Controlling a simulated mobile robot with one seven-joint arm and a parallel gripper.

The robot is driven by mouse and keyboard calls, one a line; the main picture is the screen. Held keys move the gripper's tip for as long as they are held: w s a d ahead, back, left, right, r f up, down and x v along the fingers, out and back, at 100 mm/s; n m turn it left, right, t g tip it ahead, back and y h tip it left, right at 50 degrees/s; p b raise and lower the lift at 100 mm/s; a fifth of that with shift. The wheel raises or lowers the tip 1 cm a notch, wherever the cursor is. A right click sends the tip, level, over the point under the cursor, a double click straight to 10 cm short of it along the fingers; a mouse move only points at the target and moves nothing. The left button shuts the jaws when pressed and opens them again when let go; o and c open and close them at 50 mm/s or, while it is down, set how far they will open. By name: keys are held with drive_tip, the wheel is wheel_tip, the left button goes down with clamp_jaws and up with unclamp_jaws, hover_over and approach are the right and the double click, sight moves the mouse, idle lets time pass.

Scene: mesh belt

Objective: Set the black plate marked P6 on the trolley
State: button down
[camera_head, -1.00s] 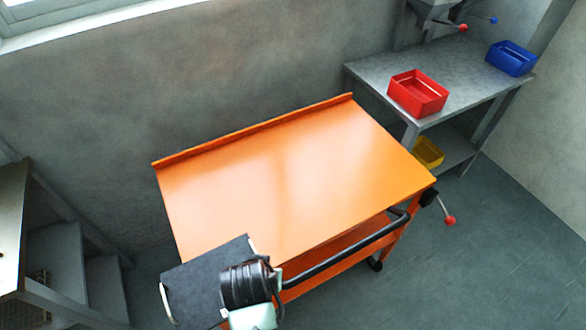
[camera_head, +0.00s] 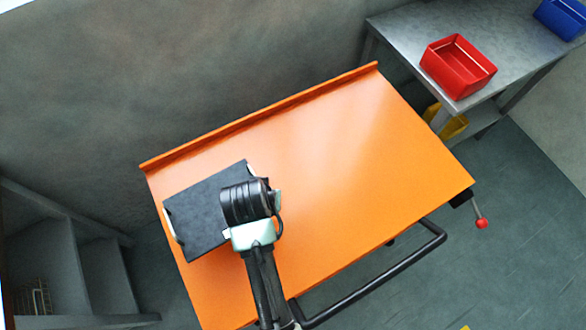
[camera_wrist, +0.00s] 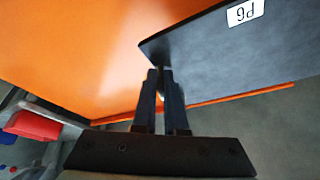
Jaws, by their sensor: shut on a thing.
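The black plate marked P6 (camera_head: 205,212) is a flat dark rectangle with light handles or edges at two ends. In the wrist view the plate (camera_wrist: 235,60) shows its white P6 label upside down. My gripper (camera_wrist: 160,82) is shut on the plate's near edge. In the head view my wrist (camera_head: 247,203) covers the plate's right part and hides the fingers. The orange trolley (camera_head: 330,170) lies beneath the plate, which is over the left part of its top. I cannot tell whether the plate touches the top.
The trolley has a raised rear lip (camera_head: 260,118) and a black push handle (camera_head: 375,275) in front. Its top is clear to the right. A grey bench with a red bin (camera_head: 458,67) and a blue bin (camera_head: 562,18) stands at the back right.

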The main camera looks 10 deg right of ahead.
wheel_tip(320, 180, down, 5)
drive_tip(key=shift+s+f, duration=0.1)
drive_tip(key=shift+s, duration=0.05)
drive_tip(key=shift+f, duration=2.3)
drive_tip(key=shift+f, duration=0.15)
drive_tip(key=c, duration=1)
unclamp_jaws()
drive_tip(key=shift+o, duration=0.2)
